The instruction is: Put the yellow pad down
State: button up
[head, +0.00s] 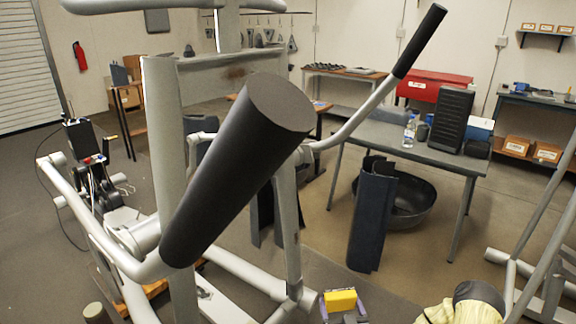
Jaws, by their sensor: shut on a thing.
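The yellow pad (341,300) is a small bright block at the bottom of the head view, right of the machine's grey base tube. My gripper (343,312) shows just below and around it, with dark and purplish-grey parts on both sides. It is shut on the pad. The picture's lower edge cuts off the rest of my gripper. I cannot tell whether the pad touches anything below it.
Brown floor is clear right of the panel.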

notch_tip(320, 180, up, 10)
jog(key=s+m+h+p, duration=0.1)
jog(key=h+p, duration=0.1)
jog(key=p, duration=1)
jog(key=shift+r, duration=0.2)
jog(key=s+f, duration=0.4)
jog(key=f, duration=0.1)
jog(key=shift+s+f, duration=0.2)
jog(key=shift+f, duration=0.1)
jog(key=shift+d, duration=0.1)
